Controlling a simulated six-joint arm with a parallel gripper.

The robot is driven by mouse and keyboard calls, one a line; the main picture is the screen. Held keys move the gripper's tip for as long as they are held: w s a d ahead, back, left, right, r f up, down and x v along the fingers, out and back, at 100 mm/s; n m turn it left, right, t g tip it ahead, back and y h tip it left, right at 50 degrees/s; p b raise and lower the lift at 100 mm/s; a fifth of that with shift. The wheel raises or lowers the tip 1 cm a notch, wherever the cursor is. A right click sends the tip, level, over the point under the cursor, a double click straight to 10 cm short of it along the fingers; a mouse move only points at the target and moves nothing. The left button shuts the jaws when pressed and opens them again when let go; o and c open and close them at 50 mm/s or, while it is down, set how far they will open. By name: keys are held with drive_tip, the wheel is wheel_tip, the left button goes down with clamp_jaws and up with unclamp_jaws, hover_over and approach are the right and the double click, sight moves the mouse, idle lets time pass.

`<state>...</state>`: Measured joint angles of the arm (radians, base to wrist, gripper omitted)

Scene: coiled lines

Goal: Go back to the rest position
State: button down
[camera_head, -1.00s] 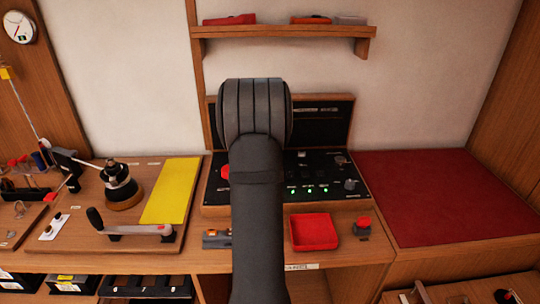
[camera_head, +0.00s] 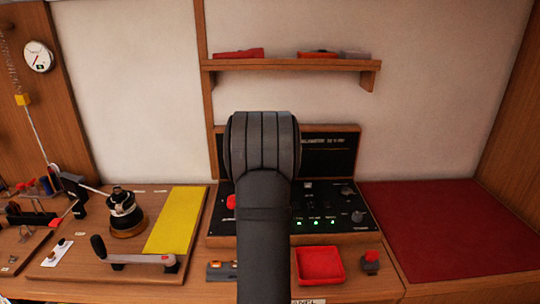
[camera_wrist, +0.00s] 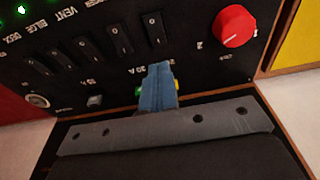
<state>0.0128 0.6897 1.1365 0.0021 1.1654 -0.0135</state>
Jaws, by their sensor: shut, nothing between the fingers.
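My gripper (camera_wrist: 158,72) shows in the wrist view as blue fingers shut together, with nothing seen between them. It points at the black control panel (camera_wrist: 190,65), over a small green and yellow part that it mostly hides. I cannot tell whether the fingertips touch the panel. Rocker switches (camera_wrist: 118,38) and a red knob (camera_wrist: 233,26) lie beyond the fingers. In the head view my dark arm stands in front of the panel (camera_head: 328,205) and hides its middle; the gripper is hidden behind the arm.
A red tray (camera_head: 320,265) and a red-topped button (camera_head: 371,261) lie in front of the panel. A red mat (camera_head: 448,228) is at right. A winch (camera_head: 124,212), crank handle (camera_head: 140,258) and yellow mat (camera_head: 178,222) are at left. A wooden shelf (camera_head: 290,65) hangs above.

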wheel_tip(320, 180, down, 6)
idle(0.4)
drive_tip(key=shift+r, duration=4.05)
drive_tip(key=s+a+r+n+g+h, duration=0.1)
drive_tip(key=s+a+n+h, duration=0.2)
drive_tip(key=s+n, duration=0.3)
drive_tip(key=shift+a+r+n+h, duration=0.3)
drive_tip(key=shift+n+h, duration=0.2)
drive_tip(key=shift+n, duration=0.7)
